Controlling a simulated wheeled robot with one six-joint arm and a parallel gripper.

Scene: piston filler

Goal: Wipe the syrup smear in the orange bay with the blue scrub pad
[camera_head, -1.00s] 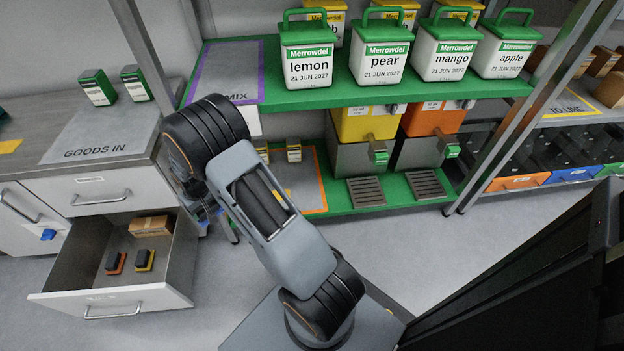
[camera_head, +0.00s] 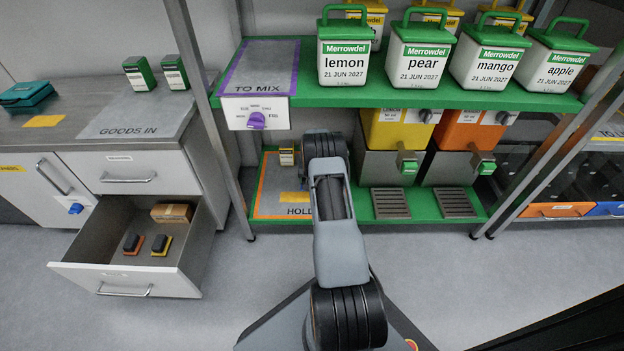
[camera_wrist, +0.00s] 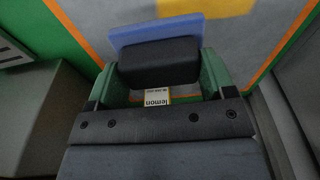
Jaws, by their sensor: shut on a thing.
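In the wrist view my gripper (camera_wrist: 160,76) is shut on the black handle of the blue scrub pad (camera_wrist: 150,30). The blue pad shows beyond the handle, over the grey floor of the orange bay (camera_wrist: 250,50). The head view shows this orange-edged bay (camera_head: 262,198), marked HOLD, on the lower green shelf; my arm covers its right part and hides my gripper and the pad. A yellow patch, the syrup smear (camera_head: 293,197), lies in the bay. It also shows at the wrist view's top edge (camera_wrist: 205,7), just past the pad. Whether pad and bay floor touch is unclear.
A small lemon-labelled box (camera_head: 287,157) stands at the back of the bay. Yellow (camera_head: 398,130) and orange (camera_head: 470,132) hopper machines stand right of it. The upper shelf (camera_head: 420,98) holds several tubs. An open drawer (camera_head: 125,275) at left holds two pads and a carton.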

